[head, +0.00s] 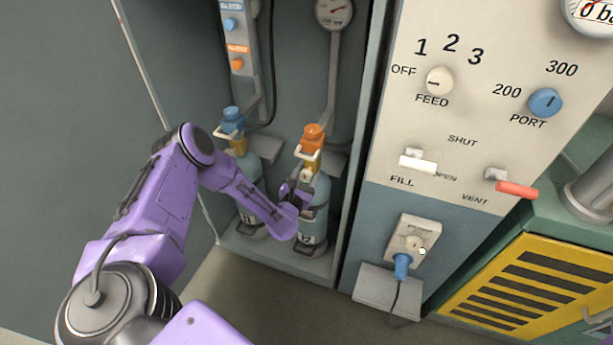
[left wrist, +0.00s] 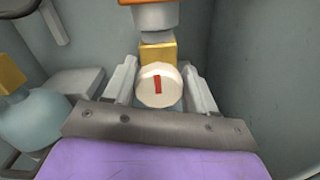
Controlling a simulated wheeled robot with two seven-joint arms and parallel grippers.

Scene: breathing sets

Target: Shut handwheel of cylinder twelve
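Cylinder twelve (head: 313,213) is a grey-blue bottle with a "12" label, standing upright at the right of the open cabinet. Its handwheel is a round cream knob with a red mark (left wrist: 158,85), below an orange fitting. In the head view the handwheel (head: 306,174) is small and partly hidden by my gripper. My left gripper (head: 298,188) reaches in at the valve, and its two fingers stand on either side of the handwheel. The wrist view shows little or no gap; I cannot tell whether they touch it. My right gripper is out of view.
Cylinder eleven (head: 247,215), with a blue fitting (head: 232,119), stands just left, partly behind my left arm. A gauge (head: 335,12) hangs above. The cabinet's right wall and a control panel (head: 470,120) with knobs and levers are to the right.

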